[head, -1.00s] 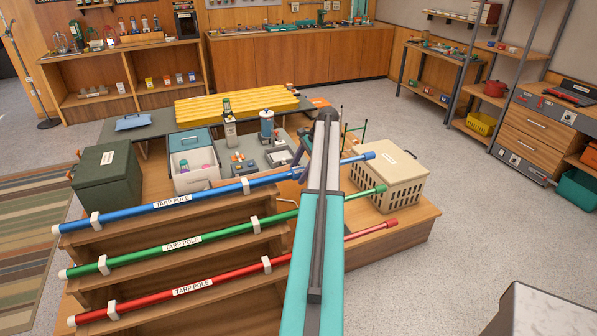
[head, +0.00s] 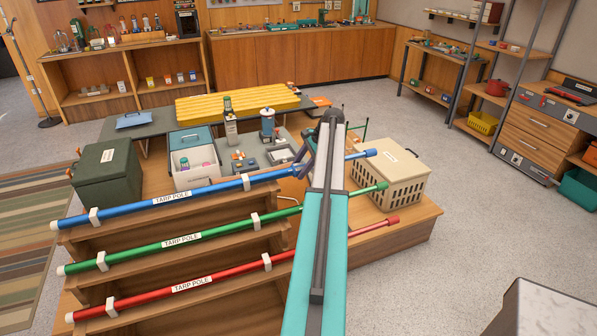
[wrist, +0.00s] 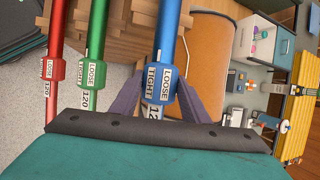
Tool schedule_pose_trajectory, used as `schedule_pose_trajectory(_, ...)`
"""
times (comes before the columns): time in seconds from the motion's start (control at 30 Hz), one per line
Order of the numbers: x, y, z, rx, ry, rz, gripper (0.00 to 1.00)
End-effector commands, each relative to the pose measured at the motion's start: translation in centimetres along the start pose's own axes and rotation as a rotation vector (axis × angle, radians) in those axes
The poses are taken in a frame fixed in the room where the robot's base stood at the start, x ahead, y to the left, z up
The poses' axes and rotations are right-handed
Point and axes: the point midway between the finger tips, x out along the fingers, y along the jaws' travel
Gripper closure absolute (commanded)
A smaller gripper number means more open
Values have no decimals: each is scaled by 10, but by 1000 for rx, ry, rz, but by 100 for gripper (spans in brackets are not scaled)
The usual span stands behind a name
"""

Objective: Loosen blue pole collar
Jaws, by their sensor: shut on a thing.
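The blue pole (head: 140,204) lies across the top of a wooden rack, above a green pole (head: 150,248) and a red pole (head: 150,297). In the wrist view the blue collar (wrist: 161,84) shows the words TIGHT at left and LOOSE at right. My gripper (wrist: 161,88) is shut on this collar, with one purple finger on each side. In the head view my arm hides the blue collar, and my gripper (head: 307,160) shows only partly beside the arm.
A cream crate (head: 390,183) stands right of my arm, close to the pole ends. A dark green cooler (head: 106,172) and an open white cooler (head: 192,178) stand behind the blue pole. Floor on the right is clear, apart from a pale counter corner (head: 545,315).

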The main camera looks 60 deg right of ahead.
Motion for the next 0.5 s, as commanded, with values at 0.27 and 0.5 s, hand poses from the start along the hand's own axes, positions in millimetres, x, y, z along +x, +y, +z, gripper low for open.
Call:
schedule_pose_trajectory(0.27,3,6,-3,-65,5,-168,81)
schedule_pose_trajectory(0.5,3,8,-4,-121,4,-309,81)
